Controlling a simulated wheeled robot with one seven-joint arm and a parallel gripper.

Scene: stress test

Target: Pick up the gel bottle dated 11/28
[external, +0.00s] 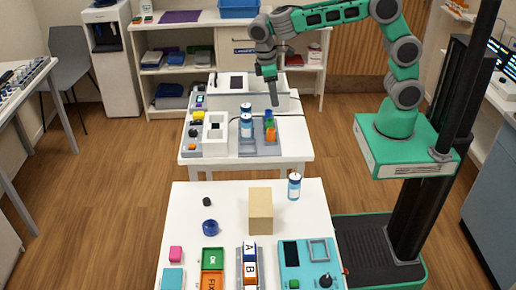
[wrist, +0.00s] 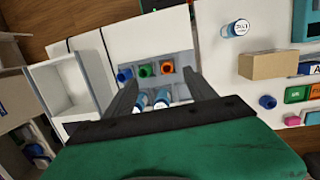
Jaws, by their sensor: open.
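Three bottles with blue and white bodies are in view. Two stand close together on the far white table in the external view, a rear one (external: 246,107) and a front one (external: 246,127). In the wrist view the pair shows low between my fingers, as a left bottle (wrist: 141,101) and a right bottle (wrist: 162,99). A third bottle (external: 294,187) stands on the near table; it also shows in the wrist view (wrist: 238,28). I cannot read any date. My gripper (external: 273,100) is open and empty, pointing down above the far table, right of the pair; its fingers show in the wrist view (wrist: 160,82).
Blue, green and orange pieces (external: 270,126) sit on a grey tray beside the pair. A white open box (external: 215,125) stands left of it. A tan block (external: 260,211) stands by the third bottle. The near table's left rear is mostly clear.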

